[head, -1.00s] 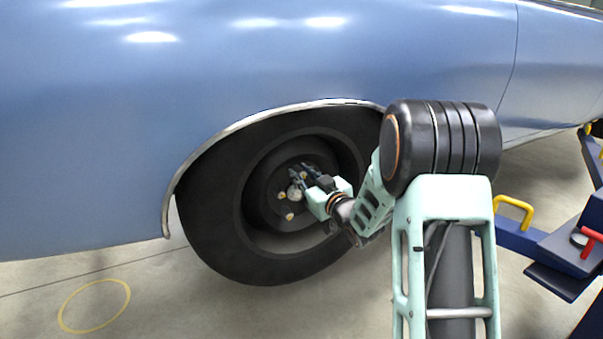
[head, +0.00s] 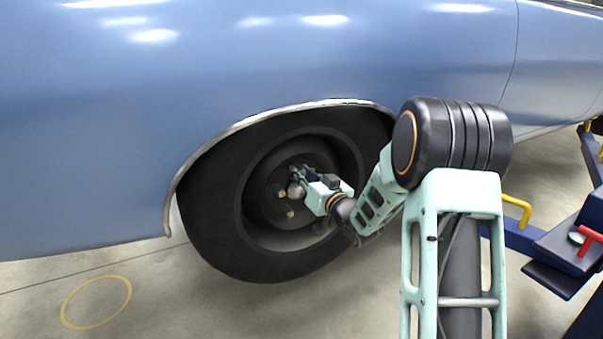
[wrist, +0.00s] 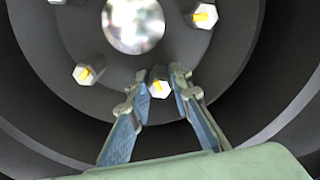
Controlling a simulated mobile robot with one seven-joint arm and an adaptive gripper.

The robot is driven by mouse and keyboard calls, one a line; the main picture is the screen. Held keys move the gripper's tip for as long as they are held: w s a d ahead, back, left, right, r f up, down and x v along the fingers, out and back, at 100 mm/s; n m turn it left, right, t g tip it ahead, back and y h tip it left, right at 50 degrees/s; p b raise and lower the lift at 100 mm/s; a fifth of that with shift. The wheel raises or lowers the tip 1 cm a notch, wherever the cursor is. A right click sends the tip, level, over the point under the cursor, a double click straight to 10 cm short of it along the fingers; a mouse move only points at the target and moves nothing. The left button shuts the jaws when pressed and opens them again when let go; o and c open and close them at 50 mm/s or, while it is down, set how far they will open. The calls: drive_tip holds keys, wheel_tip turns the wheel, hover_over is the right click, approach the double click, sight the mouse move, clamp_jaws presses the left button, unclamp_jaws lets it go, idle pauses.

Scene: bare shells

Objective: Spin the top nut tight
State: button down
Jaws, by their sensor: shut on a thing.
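The wheel (head: 213,235) of the blue car has a dark hub with a shiny round center cap (wrist: 133,22). Several pale hex nuts with yellow centers surround the cap, such as one at the left (wrist: 83,74) and one at the upper right (wrist: 204,15) in the wrist view. My gripper (head: 297,173) reaches the upper part of the hub from the right. In the wrist view my gripper's fingertips (wrist: 160,82) are on either side of the top nut (wrist: 159,90), shut on it. In the head view the fingers hide that nut.
The blue car body (head: 250,65) and its fender lip arch closely over the wheel. A blue lift arm with a red handle (head: 592,234) and a yellow handle (head: 517,208) stands at the right. The floor at lower left is clear, with a painted yellow ring (head: 96,325).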

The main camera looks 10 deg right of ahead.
drive_tip(key=c, duration=1.7)
unclamp_jaws()
drive_tip(key=shift+c, duration=0.2)
drive_tip(key=shift+s, duration=0.15)
drive_tip(key=v, duration=1.1)
drive_tip(key=shift+s, duration=0.35)
drive_tip(key=shift+d, duration=0.15)
